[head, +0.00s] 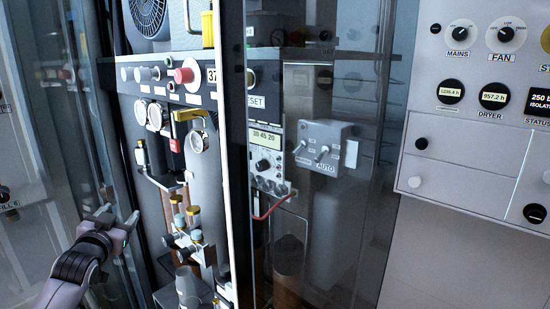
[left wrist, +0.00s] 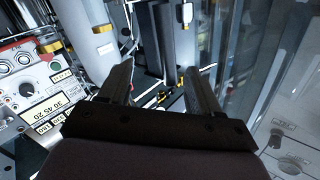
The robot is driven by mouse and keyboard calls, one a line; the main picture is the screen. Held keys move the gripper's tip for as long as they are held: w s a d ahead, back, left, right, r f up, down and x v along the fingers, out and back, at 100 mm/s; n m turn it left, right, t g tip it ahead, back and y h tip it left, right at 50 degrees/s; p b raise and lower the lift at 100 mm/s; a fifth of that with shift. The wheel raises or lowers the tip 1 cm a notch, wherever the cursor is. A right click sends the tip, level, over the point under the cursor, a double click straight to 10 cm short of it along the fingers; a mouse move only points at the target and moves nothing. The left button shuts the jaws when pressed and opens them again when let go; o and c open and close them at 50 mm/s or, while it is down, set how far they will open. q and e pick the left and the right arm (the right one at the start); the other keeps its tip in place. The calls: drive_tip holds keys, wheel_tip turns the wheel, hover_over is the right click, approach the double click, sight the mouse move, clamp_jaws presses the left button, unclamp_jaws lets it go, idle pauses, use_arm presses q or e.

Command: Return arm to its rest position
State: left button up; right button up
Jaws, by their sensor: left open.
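My left arm (head: 75,268) comes in from the lower left in the head view. My left gripper (head: 119,214) is in front of the dark left edge of the panel cabinet, beside the panel's lower fittings. In the left wrist view the two dark fingers of the left gripper (left wrist: 159,84) stand apart with nothing between them. My right gripper is not in view.
A glass door (head: 330,220) stands in front of the panel's right part. A grey control box (head: 430,50) hangs at right. The wall below it is bare.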

use_arm(q)
drive_tip(key=s+d+f+g+h, duration=0.1)
drive_tip(key=s+d+f+g, duration=0.1)
drive_tip(key=s+d+f, duration=0.5)
drive_tip(key=s+d+f+g+h, duration=0.1)
drive_tip(key=s+d+f+h, duration=0.15)
drive_tip(key=s+f, duration=0.8)
drive_tip(key=s+d+f+g, duration=0.1)
drive_tip(key=s+d+f, duration=0.1)
drive_tip(key=s+f, duration=0.2)
drive_tip(key=s+d+f+g, duration=0.1)
drive_tip(key=s+d+f, duration=0.2)
drive_tip(key=s, duration=0.6)
drive_tip(key=s+d+f+g, duration=0.2)
drive_tip(key=s+f, duration=0.3)
drive_tip(key=s, duration=0.2)
drive_tip(key=shift+s+d, duration=0.25)
drive_tip(key=shift+d, duration=0.05)
drive_tip(key=shift+h, duration=0.25)
